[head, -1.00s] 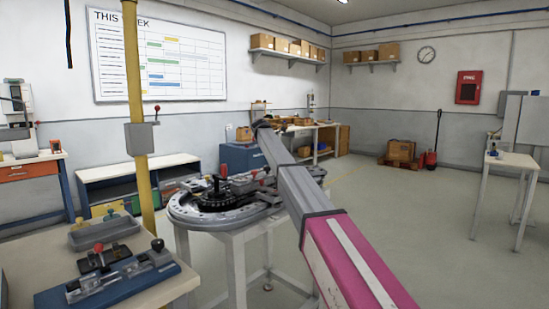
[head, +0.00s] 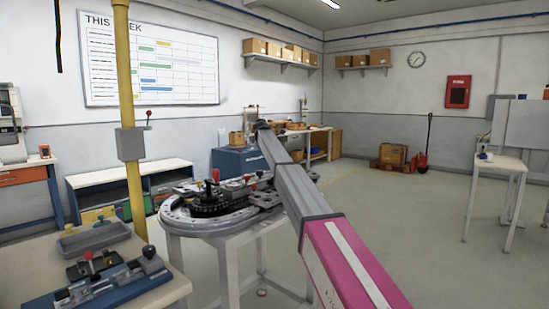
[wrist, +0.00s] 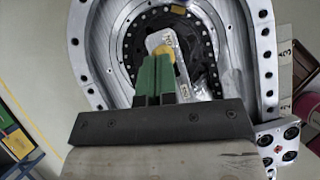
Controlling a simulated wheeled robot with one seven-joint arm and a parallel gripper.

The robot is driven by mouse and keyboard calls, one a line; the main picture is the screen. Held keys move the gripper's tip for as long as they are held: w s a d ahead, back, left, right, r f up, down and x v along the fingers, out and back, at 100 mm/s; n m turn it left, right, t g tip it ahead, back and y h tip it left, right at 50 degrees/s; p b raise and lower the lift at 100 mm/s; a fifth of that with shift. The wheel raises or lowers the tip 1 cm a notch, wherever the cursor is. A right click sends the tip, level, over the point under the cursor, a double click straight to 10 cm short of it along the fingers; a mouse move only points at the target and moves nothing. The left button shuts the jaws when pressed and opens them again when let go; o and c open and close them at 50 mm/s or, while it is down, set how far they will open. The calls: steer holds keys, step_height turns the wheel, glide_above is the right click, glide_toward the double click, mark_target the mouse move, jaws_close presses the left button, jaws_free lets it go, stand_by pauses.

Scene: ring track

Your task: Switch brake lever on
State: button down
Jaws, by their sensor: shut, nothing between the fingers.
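No lever is labelled as the brake, so I cannot tell which one it is. In the head view a red-knobbed lever (head: 215,176) stands upright on the round ring track (head: 181,225). Another red-knobbed lever (head: 149,118) is on a grey box on the yellow post. In the wrist view my gripper (wrist: 156,62) has green fingers, shut and empty, over the inside of the metal ring (wrist: 85,45). A yellow knob (wrist: 166,52) on a pale plate shows at the fingertips; contact cannot be told. My gripper cannot be made out in the head view.
A workbench at the front left holds a grey tray (head: 93,238) and a blue fixture (head: 98,288) with red and black knobs. The yellow post (head: 128,70) rises behind it. A white table (head: 497,163) stands at the right. The floor (head: 400,220) between is clear.

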steer(key=shift+r, duration=0.1)
stand_by(0.5)
step_height(320, 180, up, 10)
steer(key=a, duration=0.1)
steer(key=shift+a, duration=0.25)
